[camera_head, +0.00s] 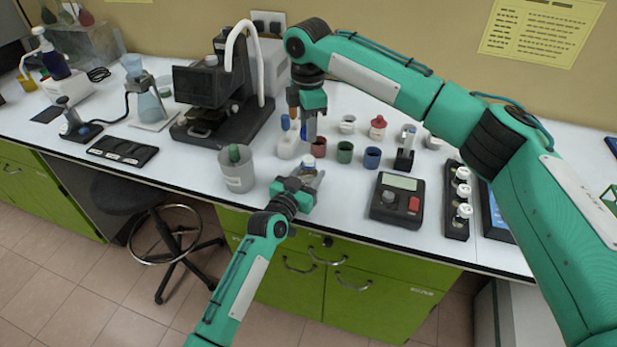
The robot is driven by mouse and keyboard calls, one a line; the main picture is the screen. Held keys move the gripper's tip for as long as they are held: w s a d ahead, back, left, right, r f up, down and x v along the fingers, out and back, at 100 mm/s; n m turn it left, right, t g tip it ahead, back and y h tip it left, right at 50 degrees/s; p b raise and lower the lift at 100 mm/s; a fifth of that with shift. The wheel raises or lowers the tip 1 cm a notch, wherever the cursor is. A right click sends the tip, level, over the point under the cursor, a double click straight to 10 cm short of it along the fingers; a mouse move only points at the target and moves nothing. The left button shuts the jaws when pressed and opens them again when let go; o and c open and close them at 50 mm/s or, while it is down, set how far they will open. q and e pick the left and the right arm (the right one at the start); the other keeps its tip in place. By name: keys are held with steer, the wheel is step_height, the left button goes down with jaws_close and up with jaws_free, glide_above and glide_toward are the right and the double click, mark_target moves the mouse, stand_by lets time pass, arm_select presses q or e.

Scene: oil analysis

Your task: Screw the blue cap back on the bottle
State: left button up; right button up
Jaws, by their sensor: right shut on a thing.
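The bottle (308,171) is small, with a bluish top, and stands upright near the table's front edge. My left gripper (302,186) is at the bottle from the front, and its fingers hide the lower part. I cannot tell whether they press on it. My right gripper (308,138) points down just above the bottle's top, with a small gap between them. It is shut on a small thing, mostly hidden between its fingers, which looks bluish. I cannot tell for sure that this is the blue cap.
A grey beaker (237,175) stands left of the bottle. A white holder (287,148) is close behind-left. A microscope (215,95) stands behind-left.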

arm_select(q)
steer(key=c, duration=0.3)
arm_select(e)
steer(key=shift+f, duration=2.45)
steer(key=shift+f, duration=0.9)
arm_select(q)
jaws_close()
arm_select(e)
steer(key=shift+f, duration=0.6)
